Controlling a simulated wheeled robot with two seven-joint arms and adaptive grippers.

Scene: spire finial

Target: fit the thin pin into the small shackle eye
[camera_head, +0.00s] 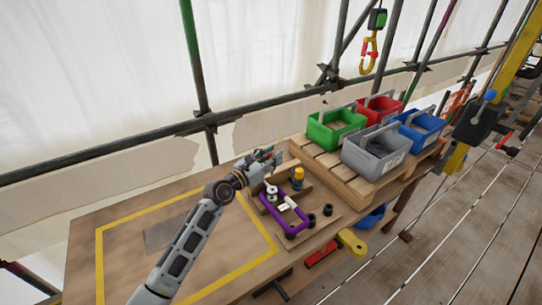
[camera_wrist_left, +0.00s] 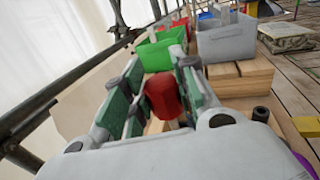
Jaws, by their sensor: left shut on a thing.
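My left gripper (camera_head: 266,160) is over the back edge of the work board on the table. In the left wrist view its green-padded fingers (camera_wrist_left: 160,97) are shut on a red-headed piece (camera_wrist_left: 162,95), which I take to be the thin pin. Its lower part is mostly hidden. A purple shackle (camera_head: 264,207) lies on the board, below and in front of the gripper. A pale, bolt-like piece (camera_head: 272,192) stands beside it. I cannot make out which eye is the small one. My right gripper is not in view.
An orange-capped piece (camera_head: 298,174) and several small black cylinders (camera_head: 328,209) stand on the board. Green (camera_head: 335,127), red (camera_head: 380,107), grey (camera_head: 375,150) and blue (camera_head: 420,128) bins sit on a pallet behind. The yellow-framed table area (camera_head: 130,240) at left is largely clear.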

